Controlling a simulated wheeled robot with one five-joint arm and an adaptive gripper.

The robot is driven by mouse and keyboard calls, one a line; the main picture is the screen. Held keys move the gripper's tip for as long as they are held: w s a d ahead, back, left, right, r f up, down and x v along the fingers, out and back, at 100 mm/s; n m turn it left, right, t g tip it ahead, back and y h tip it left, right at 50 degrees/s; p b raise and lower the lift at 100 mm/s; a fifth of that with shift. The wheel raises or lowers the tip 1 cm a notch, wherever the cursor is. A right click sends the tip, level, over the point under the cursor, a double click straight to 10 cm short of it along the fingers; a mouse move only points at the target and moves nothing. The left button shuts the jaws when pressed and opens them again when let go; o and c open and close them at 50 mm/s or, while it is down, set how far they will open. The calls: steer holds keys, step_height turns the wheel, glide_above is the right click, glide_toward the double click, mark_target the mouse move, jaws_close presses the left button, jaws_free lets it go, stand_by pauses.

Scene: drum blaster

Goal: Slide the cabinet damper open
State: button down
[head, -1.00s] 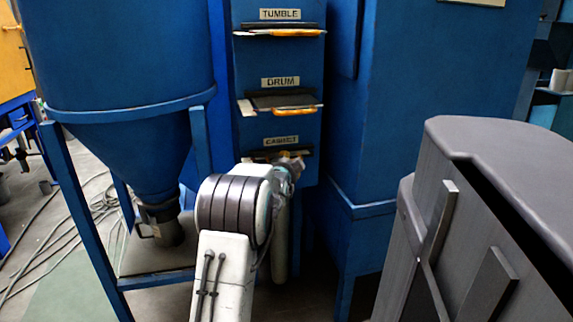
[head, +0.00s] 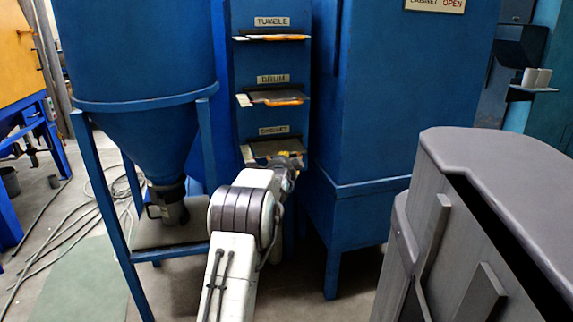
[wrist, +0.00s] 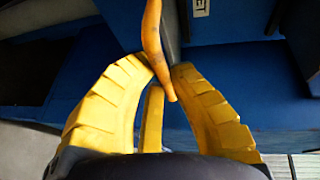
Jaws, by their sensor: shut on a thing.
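The cabinet damper (head: 262,148) is a flat grey plate under the CABINET label (head: 273,130), lowest of the stacked dampers on the blue column. It sticks out toward me in the head view. My gripper (head: 290,160) is at its front edge, where my wrist partly hides the plate and its handle. In the wrist view, the yellow fingers of my gripper (wrist: 162,70) are shut around the orange handle (wrist: 152,35), which runs between their tips.
The drum damper (head: 272,98) and tumble damper (head: 272,37) sit above. A blue hopper (head: 145,50) on legs stands left, a blue cabinet (head: 400,110) right. A grey machine (head: 490,190) is close at the right front. Cables (head: 85,215) lie on the floor at left.

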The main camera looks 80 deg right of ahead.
steer(key=shift+f, duration=0.1)
steer(key=c, duration=1.1)
jaws_free()
steer(key=shift+a, duration=0.1)
steer(key=shift+a+r, duration=0.35)
steer(key=shift+a, duration=1.6)
steer(key=shift+a+r, duration=0.4)
steer(key=shift+a, duration=1.55)
steer(key=shift+a+r, duration=0.35)
steer(key=shift+a, duration=1.6)
